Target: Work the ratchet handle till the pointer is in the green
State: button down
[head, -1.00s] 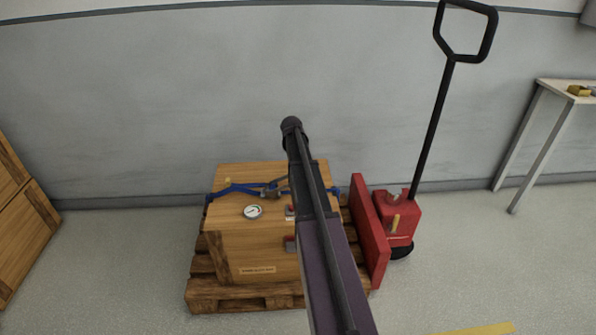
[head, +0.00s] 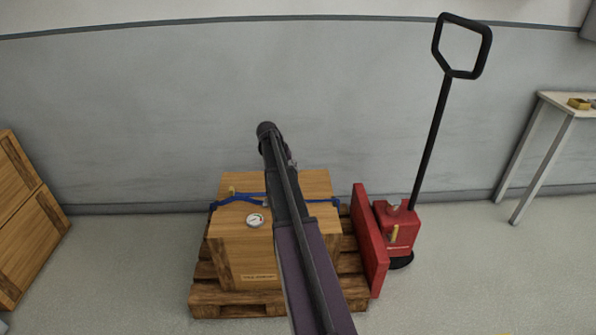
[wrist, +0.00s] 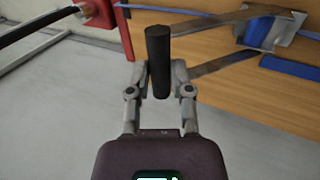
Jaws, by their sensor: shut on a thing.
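My gripper (wrist: 160,80) is shut on the black grip of the ratchet handle (wrist: 158,48) in the wrist view. A grey metal bar (wrist: 205,24) runs from the grip toward the ratchet body (wrist: 272,24) on the blue strap (wrist: 290,68). In the head view the blue strap (head: 228,201) lies across the top of the wooden crate (head: 236,250). My arm hides the ratchet and my gripper there. A round white gauge (head: 255,220) sits on the crate's top near the front edge. Its pointer is too small to read.
The crate stands on a wooden pallet (head: 235,300). A red pallet jack (head: 398,228) with a tall black handle stands just right of it. More crates (head: 30,225) are at the left, a bench (head: 570,100) at the right. The grey wall (head: 150,120) is close behind.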

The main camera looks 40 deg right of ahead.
jog(key=w+a+r+p, duration=0.1)
jog(key=w+a, duration=0.3)
jog(key=a, duration=0.2)
jog(key=shift+r, duration=0.3)
jog(key=c, duration=1.4)
grip_release()
jog(key=shift+w+a, duration=0.35)
jog(key=shift+a, duration=0.05)
jog(key=c, duration=1.3)
grip_release()
jog(key=shift+w+a+f, duration=0.1)
jog(key=shift+w+a, duration=0.05)
jog(key=shift+a, duration=0.05)
jog(key=o, duration=0.8)
jog(key=shift+w+f, duration=0.1)
jog(key=shift+w, duration=0.05)
jog(key=shift+c, duration=0.2)
jog(key=shift+d, duration=0.1)
